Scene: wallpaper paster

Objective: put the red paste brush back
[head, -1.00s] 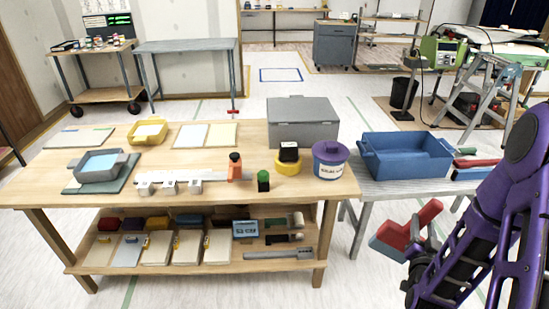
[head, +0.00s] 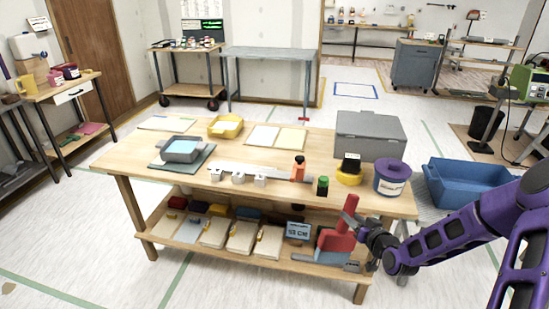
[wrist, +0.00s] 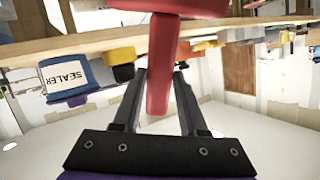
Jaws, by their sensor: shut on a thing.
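The red paste brush (head: 340,240) has a red handle and body with a grey-blue bristle edge. My gripper (head: 352,222) is shut on its handle. In the head view the brush is in front of the right end of the workbench's lower shelf, handle up, slightly tilted. In the wrist view the red handle (wrist: 160,75) runs between the two fingers of my gripper (wrist: 160,78), and the wider red body lies past them at the top edge. The brush hides part of the shelf behind it.
The wooden workbench (head: 120,160) carries a grey box (head: 370,135), a purple-lidded tub (head: 391,178) and a grey tray (head: 181,149). Its lower shelf (head: 185,238) holds several boards and a sign (head: 298,229). A blue bin (head: 465,185) stands at right.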

